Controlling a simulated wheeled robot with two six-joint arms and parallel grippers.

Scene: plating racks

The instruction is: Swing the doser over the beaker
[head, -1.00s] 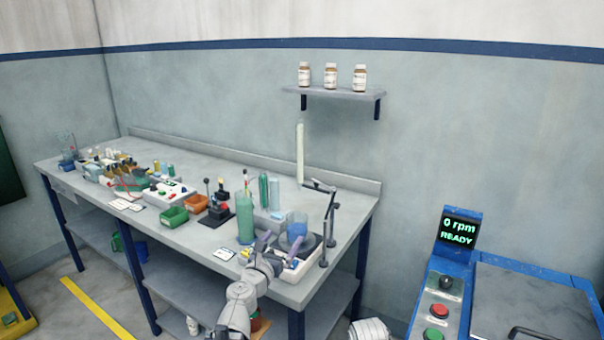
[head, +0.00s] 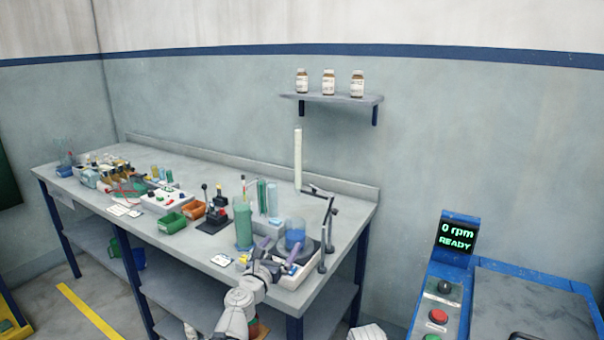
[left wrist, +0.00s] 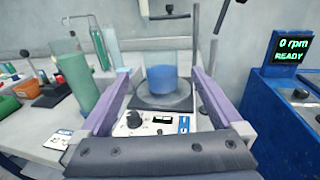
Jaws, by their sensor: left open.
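The doser is a pale upright tube (head: 298,160) on a dark jointed arm (head: 318,191), carried by a post (head: 330,225) at the bench's right end. In the left wrist view the tube's lower end (left wrist: 144,8) shows at the top edge, behind the beaker. The beaker (head: 295,235) of blue liquid stands on a stirrer with a control panel; it also shows in the left wrist view (left wrist: 161,80). My left gripper (head: 275,252) is open and empty at the bench's front edge, with its purple fingers pointing toward the stirrer and beaker. My right gripper is not in view.
A tall green cylinder (head: 243,222) stands left of the beaker. Green and orange bins (head: 172,222) and small apparatus fill the bench (head: 190,250) further left. A shelf (head: 335,98) with brown bottles hangs above. A blue machine (head: 455,235) reading 0 rpm stands at right.

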